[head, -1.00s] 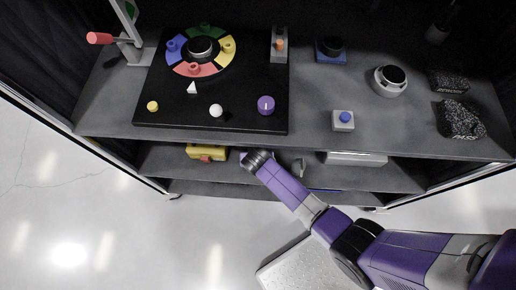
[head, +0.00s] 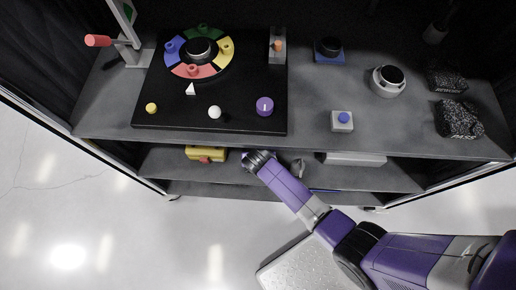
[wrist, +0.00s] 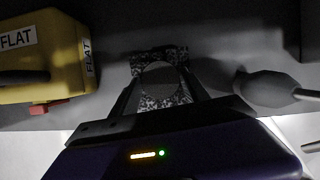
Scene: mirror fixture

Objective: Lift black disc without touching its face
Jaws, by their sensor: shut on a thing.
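A dark grey round disc (wrist: 158,78), which looks like the black disc, shows between my fingers in the wrist view. A speckled black-and-white piece (wrist: 172,55) shows around and behind it; I cannot tell whether it is a holder. My gripper (wrist: 160,90) is shut on the disc, with one finger on each side. Whether a finger touches its face cannot be seen. In the head view my wrist (head: 257,160) reaches into the lower shelf and the disc is hidden.
A yellow box (wrist: 45,60) marked FLAT, with a red tab, stands close on the left. A grey rounded object with a rod (wrist: 265,88) lies close on the right. The upper shelf (head: 310,110) overhangs my gripper. A white box (head: 355,158) is farther right.

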